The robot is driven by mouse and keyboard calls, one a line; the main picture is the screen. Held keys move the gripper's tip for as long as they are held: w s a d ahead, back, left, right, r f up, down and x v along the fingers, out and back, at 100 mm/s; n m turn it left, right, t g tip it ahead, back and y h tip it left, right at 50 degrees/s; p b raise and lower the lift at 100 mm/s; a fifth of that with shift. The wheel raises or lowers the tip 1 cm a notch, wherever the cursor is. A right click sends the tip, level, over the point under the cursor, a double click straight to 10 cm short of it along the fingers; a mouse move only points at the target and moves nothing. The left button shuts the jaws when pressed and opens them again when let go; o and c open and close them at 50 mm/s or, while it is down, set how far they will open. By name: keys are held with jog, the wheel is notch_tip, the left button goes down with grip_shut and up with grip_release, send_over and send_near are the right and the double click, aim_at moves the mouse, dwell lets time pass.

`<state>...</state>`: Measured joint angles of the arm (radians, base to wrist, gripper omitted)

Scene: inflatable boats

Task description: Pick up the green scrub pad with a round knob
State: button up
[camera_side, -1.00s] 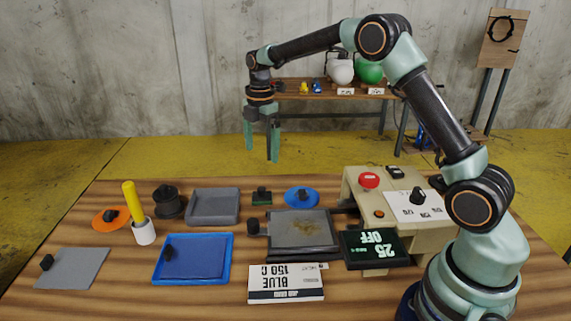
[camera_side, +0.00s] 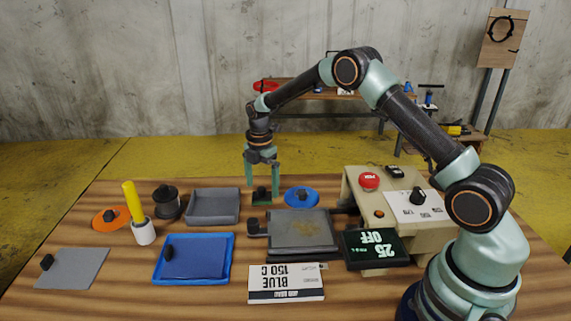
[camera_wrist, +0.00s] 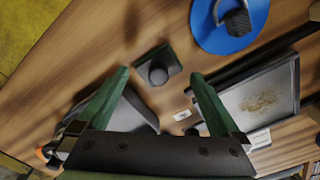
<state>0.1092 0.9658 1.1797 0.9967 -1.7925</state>
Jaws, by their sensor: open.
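The small green scrub pad (camera_side: 262,200) with a dark round knob lies near the back of the wooden table, between the grey tray and the blue disc. It also shows in the wrist view (camera_wrist: 158,69), between the fingertips in the picture. My gripper (camera_side: 262,192) is open, with its two green fingers pointing down on either side of the pad. In the wrist view my gripper (camera_wrist: 159,73) has nothing held between its fingers. I cannot tell whether the fingertips touch the table.
The grey tray (camera_side: 213,220) stands left of the pad and the blue disc (camera_side: 302,203) right of it. The hot plate (camera_side: 303,257) lies in front. A black spool (camera_side: 167,215) and a beige control box (camera_side: 352,185) stand farther out.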

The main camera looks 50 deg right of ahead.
aim_at(262, 188)
jog(key=shift+f, duration=1.1)
jog(key=c, duration=1)
jog(key=shift+r, duration=0.1)
notch_tip(262, 188, up, 20)
